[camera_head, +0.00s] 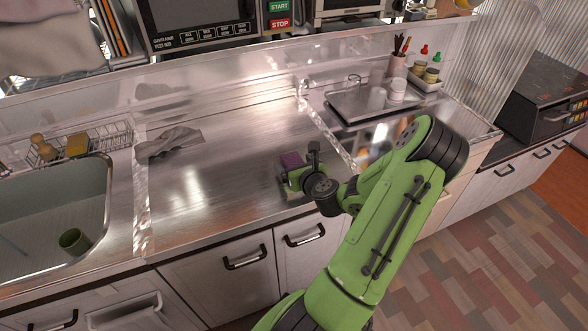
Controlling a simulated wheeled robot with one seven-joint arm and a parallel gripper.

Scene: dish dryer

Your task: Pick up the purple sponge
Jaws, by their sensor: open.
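A small purple sponge (291,160) lies on the steel counter, right of the counter's middle. My gripper (284,176) is low over the counter at the sponge's near side. The gripper's body and a wheel-like joint cover part of the sponge's near and right sides. The gripper is open. I cannot tell from this view whether a finger touches the sponge or whether the sponge lies between the fingers.
A grey cloth (170,142) lies on the counter's left part. A tray (345,105) stands back right. The counter's middle (215,165) is clear.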

